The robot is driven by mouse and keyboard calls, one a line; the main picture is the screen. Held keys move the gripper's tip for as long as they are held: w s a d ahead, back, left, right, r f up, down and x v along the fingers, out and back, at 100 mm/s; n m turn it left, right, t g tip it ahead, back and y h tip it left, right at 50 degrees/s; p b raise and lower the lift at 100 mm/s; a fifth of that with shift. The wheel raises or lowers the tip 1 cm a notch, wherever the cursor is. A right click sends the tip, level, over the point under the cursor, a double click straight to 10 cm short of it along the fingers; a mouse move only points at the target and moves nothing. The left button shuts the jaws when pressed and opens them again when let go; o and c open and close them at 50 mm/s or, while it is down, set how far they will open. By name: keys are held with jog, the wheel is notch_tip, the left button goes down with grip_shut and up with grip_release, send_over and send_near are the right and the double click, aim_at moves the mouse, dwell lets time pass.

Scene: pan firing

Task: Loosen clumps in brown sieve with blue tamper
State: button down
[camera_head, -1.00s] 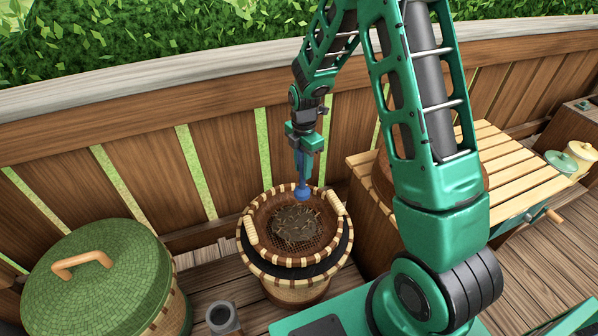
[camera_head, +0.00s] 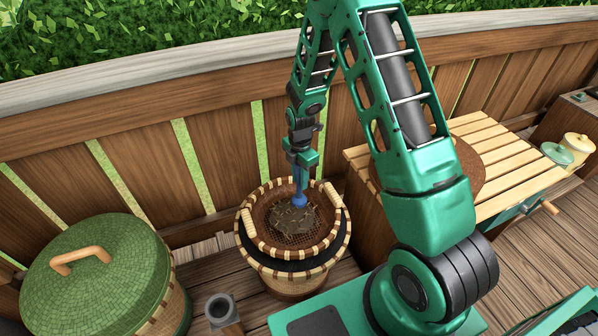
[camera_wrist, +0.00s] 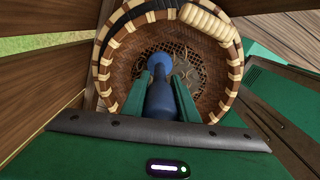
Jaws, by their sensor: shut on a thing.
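The brown sieve (camera_head: 265,237) is a round woven basket with a brown and cream rim and a mesh floor. It sits on top of a larger basket (camera_head: 296,286). A dark clumpy mass (camera_head: 290,219) with straw-like bits lies on the mesh. My gripper (camera_head: 299,168) is shut on the blue tamper (camera_head: 300,199) and holds it upright over the sieve. The tamper's round lower end is at the clump's upper edge; I cannot tell whether it presses on it. In the wrist view the tamper (camera_wrist: 160,98) stands between the green fingers and hides part of the clump.
A large green-lidded basket (camera_head: 95,272) stands at the left. A small grey cup-like holder (camera_head: 220,308) is in front. A slatted wooden bench (camera_head: 500,160) is at the right. A wooden fence (camera_head: 140,165) runs close behind the sieve.

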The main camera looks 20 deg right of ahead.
jog(key=shift+a+f, duration=0.45)
jog(key=shift+f, duration=0.3)
jog(key=shift+a+r, duration=0.1)
jog(key=shift+a, duration=0.05)
notch_tip(320, 180, up, 10)
jog(key=shift+f, duration=0.1)
dwell(0.5)
jog(key=m, duration=0.5)
jog(key=shift+s+d+f, duration=0.1)
jog(key=shift+d+f, duration=0.05)
jog(key=shift+d, duration=0.2)
jog(key=m, duration=0.6)
jog(key=shift+s+d+f, duration=0.1)
jog(key=shift+d+f, duration=0.05)
jog(key=shift+d, duration=0.15)
jog(key=m, duration=0.4)
jog(key=shift+s+d+f+m, duration=0.1)
jog(key=shift+d+m, duration=0.2)
jog(key=shift+m, duration=0.1)
jog(key=m, duration=0.5)
jog(key=shift+d+f, duration=0.15)
jog(key=shift+d, duration=0.1)
